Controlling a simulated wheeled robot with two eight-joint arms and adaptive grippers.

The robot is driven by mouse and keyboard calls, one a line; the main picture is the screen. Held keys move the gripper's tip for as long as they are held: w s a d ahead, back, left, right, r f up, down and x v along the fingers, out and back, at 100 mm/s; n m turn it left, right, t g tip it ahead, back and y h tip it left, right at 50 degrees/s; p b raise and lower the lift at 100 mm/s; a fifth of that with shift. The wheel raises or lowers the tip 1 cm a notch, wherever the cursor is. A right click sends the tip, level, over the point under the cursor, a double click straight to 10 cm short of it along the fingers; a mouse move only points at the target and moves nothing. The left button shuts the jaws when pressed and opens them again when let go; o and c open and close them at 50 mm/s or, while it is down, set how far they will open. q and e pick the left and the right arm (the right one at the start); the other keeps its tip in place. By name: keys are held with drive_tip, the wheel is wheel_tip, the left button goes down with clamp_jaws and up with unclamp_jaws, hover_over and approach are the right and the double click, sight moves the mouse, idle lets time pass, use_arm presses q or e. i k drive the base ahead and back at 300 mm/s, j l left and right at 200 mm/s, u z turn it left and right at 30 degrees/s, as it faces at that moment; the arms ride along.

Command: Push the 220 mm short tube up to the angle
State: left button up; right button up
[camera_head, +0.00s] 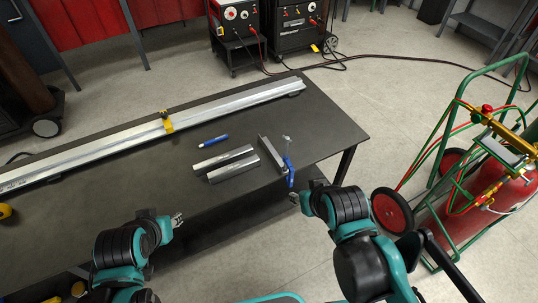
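Two short grey metal pieces lie side by side on the dark table (115,208): a rear one (222,157) and a front one (234,170). I cannot read a length on either, so I cannot tell which is the 220 mm tube. Just right of them, a grey bar (270,154), perhaps the angle, lies crosswise near the table's right end. A blue-handled clamp (289,168) is at its right side. My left gripper (178,219) is left and in front of the pieces. My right gripper (294,198) is in front of the clamp. Neither touches a piece; their finger openings are too small to judge.
A long pale metal rail (100,148) crosses the table's back, with a yellow piece (166,121) on it. A blue marker (213,141) lies behind the short pieces. A red gas cylinder cart (470,200) stands right of the table. The table's left front is mostly clear.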

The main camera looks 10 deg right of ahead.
sight(234, 169)
drive_tip(key=i+u, duration=0.1)
drive_tip(key=u, duration=0.3)
drive_tip(key=i+l+u, duration=0.1)
drive_tip(key=u, duration=0.3)
drive_tip(key=l+u, duration=0.1)
drive_tip(key=u, duration=0.3)
drive_tip(key=i+l+u, duration=0.1)
drive_tip(key=u, duration=0.25)
